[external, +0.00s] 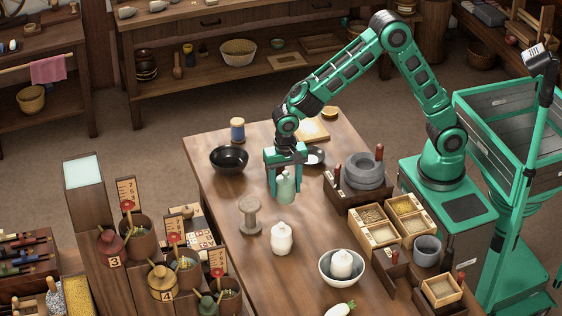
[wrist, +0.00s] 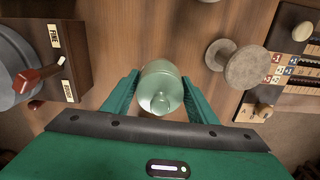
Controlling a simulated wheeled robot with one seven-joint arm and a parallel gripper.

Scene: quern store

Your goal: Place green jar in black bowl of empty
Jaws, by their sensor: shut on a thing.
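The green jar (external: 286,188) is pale green with a narrower top. My gripper (external: 286,172) is shut on it, with the jar upright between the fingers. In the wrist view the jar (wrist: 160,88) sits between the two green fingers of my gripper (wrist: 160,95). I cannot tell whether its base is clear of the table. The black bowl (external: 229,158) stands at the far left part of the table, left of and behind my gripper, and looks empty. The bowl does not show in the wrist view.
A blue spool (external: 237,130) stands behind the black bowl. A white bowl (external: 328,278) holds another white jar.

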